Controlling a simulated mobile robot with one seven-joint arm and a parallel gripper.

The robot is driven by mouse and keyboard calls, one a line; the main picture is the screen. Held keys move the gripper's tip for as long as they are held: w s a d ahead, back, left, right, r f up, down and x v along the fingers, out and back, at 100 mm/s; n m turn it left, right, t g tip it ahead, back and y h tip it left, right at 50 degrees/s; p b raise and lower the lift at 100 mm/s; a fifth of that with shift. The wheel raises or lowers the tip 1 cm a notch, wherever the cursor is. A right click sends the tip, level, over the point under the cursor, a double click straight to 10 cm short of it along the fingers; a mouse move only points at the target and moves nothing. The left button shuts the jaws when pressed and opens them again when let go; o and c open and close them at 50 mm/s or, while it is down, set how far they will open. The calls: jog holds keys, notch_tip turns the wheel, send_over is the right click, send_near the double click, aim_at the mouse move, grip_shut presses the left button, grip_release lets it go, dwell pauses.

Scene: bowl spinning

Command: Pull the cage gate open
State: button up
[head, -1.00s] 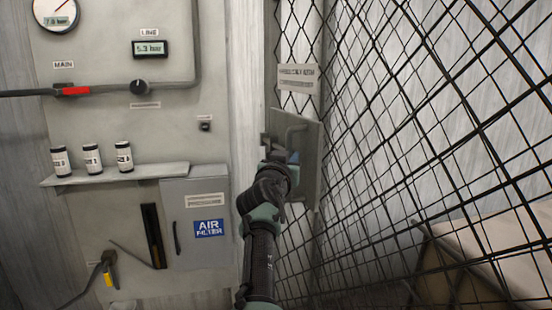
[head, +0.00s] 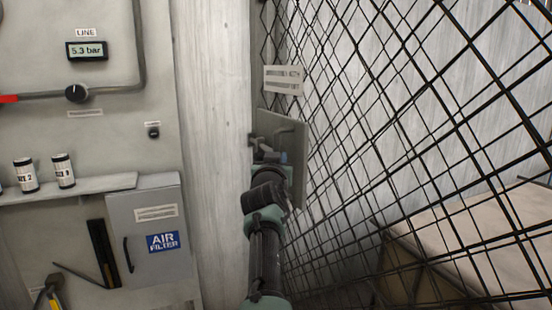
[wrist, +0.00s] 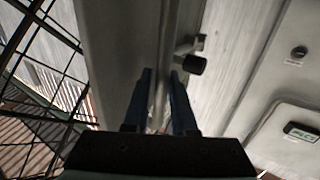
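The cage gate (head: 400,120) is black wire mesh on the right in the head view. A grey plate (head: 295,175) with a bar handle (head: 292,135) is on its left edge. My gripper (head: 268,150) is at this plate. In the wrist view, the two blue fingers (wrist: 162,85) are close together on either side of a narrow grey strip, which looks like the handle. The contact itself is hard to see. The gate's plate (wrist: 110,45) and a dark latch knob (wrist: 194,64) show beyond the fingertips.
A grey wall panel (head: 110,130) with a line gauge, a shelf of small canisters (head: 64,172) and an air filter box (head: 150,205) stands on the left. A pale post (head: 210,150) separates it from the gate. A beige box-like surface (head: 480,240) lies behind the mesh.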

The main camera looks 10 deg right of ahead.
dwell(0.4)
jog(key=shift+p+v, duration=1.45)
jog(key=shift+v, duration=5.05)
jog(key=shift+d+r, duration=0.1)
jog(key=s+a+r+n+t+y, duration=0.1)
jog(key=s+a+r+t, duration=0.1)
jog(key=s+r, duration=0.5)
jog(key=s+a+r+t, duration=0.3)
jog(key=s+r, duration=0.1)
jog(key=r, duration=0.4)
jog(key=s+a+r+n+t+y, duration=0.1)
jog(key=s+a+r+t+y, duration=0.15)
jog(key=s+r, duration=0.55)
jog(key=s+a+r+n+t+y, duration=0.1)
jog(key=s+a+r+t+y, duration=0.2)
jog(key=s, duration=0.9)
jog(key=shift+g+h, duration=0.25)
jog(key=shift+h, duration=0.5)
jog(key=r+p, duration=1)
jog(key=w+d+r+p, duration=0.1)
jog(key=r+p, duration=0.4)
jog(key=shift+r, duration=0.4)
